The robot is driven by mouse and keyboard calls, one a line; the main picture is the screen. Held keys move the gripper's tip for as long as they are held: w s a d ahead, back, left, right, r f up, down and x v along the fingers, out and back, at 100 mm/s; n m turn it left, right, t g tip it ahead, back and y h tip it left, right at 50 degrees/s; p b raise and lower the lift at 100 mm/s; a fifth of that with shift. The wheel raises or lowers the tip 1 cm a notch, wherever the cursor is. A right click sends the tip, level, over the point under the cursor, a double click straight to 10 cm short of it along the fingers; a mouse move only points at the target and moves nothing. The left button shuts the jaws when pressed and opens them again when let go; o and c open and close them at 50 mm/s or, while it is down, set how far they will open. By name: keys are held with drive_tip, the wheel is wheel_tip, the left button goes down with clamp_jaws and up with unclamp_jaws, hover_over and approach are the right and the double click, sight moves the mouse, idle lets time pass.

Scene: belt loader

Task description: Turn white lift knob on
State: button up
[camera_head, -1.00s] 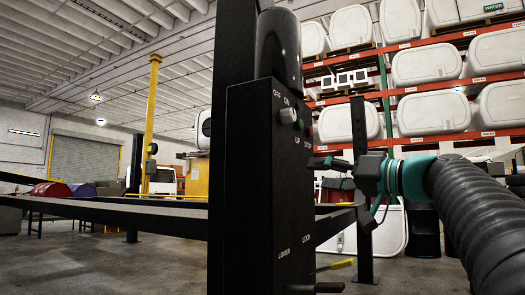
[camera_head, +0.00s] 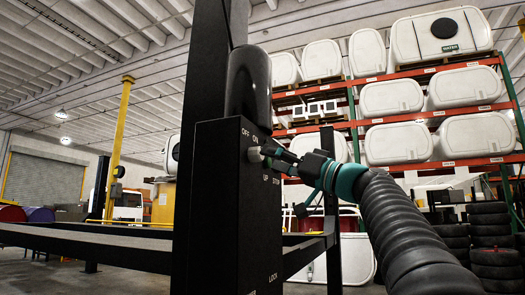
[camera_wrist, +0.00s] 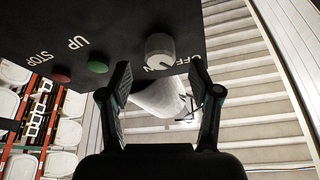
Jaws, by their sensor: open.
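The white lift knob (camera_head: 255,154) sticks out of the black control box (camera_head: 215,205), below the OFF and ON labels. It also shows in the wrist view (camera_wrist: 160,46), where it partly covers the ON label and has a thin dark mark. My gripper (camera_head: 274,155) is just right of the knob in the head view, pointing at it. In the wrist view my gripper (camera_wrist: 160,68) is open, its two fingertips on either side just below the knob. I cannot tell whether a finger touches it.
A green button (camera_wrist: 97,67) and a red button (camera_wrist: 61,75) sit beside the knob, by the UP and STOP labels. A black rounded housing (camera_head: 248,85) tops the box. Racks with white tanks (camera_head: 391,98) and stacked tyres (camera_head: 489,235) stand behind.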

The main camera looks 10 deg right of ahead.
sight(257, 154)
drive_tip(key=shift+p+x, duration=0.45)
drive_tip(key=shift+x, duration=1.45)
drive_tip(key=shift+c, duration=0.2)
drive_tip(key=c, duration=1.1)
